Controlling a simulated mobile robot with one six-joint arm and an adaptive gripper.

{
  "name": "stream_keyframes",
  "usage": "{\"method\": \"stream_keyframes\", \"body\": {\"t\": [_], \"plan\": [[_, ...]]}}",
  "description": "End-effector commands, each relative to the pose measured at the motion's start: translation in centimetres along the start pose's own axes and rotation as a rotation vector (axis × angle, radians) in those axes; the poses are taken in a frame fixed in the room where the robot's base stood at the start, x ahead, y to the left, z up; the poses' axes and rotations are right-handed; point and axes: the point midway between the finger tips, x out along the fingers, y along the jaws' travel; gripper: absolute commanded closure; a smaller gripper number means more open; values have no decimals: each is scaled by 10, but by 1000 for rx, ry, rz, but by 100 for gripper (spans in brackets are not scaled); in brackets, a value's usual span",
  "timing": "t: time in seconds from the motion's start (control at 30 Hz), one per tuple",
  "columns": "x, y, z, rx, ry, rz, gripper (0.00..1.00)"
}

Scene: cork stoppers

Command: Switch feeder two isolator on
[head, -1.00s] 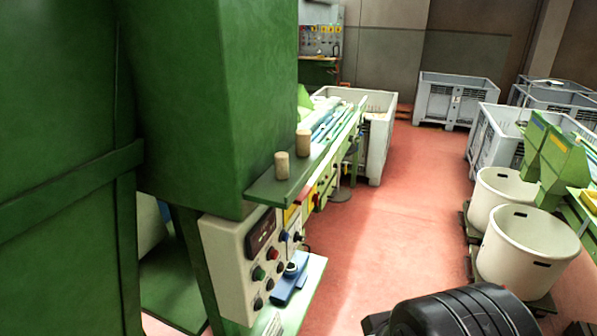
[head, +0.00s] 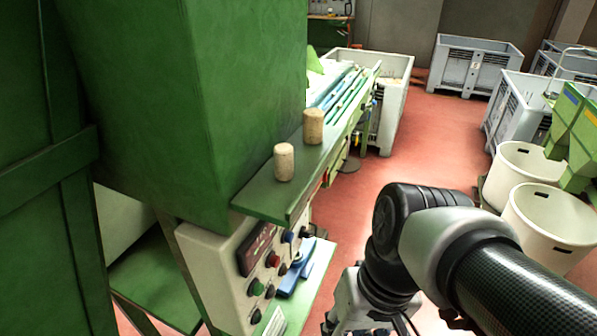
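A beige control panel (head: 222,277) is on the front of the green machine, low and left of the middle in the head view. It carries a dark display (head: 258,248), a green button (head: 256,287), a red button (head: 273,260), a blue knob (head: 288,236) and several black knobs. A blue fixture (head: 297,270) is on the green shelf beside the panel. I cannot read any label, so I cannot tell which control is the feeder two isolator. My arm reaches in from the lower right, its lower end right of the panel and apart from it in the picture; my gripper's fingers do not show.
Two cork stoppers (head: 284,162) (head: 313,126) stand on the green ledge (head: 262,200) above the panel. The green machine body (head: 190,100) fills the left. Cream tubs (head: 550,225) stand at the right, grey crates (head: 470,65) behind. The red floor between is clear.

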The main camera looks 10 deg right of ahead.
Motion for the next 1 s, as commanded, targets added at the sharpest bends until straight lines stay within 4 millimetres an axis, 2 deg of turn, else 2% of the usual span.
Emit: {"method": "stream_keyframes", "body": {"t": [0.1, 0.2, 0.27, 0.37, 0.47, 0.5, 0.6, 0.7, 0.8, 0.9, 1.0], "plan": [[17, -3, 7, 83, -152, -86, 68], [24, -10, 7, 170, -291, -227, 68], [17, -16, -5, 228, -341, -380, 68], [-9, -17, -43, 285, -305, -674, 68], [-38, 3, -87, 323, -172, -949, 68], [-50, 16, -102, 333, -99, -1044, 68], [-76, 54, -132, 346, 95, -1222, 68], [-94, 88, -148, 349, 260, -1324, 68], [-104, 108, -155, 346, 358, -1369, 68], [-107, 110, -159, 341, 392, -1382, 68], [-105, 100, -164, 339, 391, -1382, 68]]}}
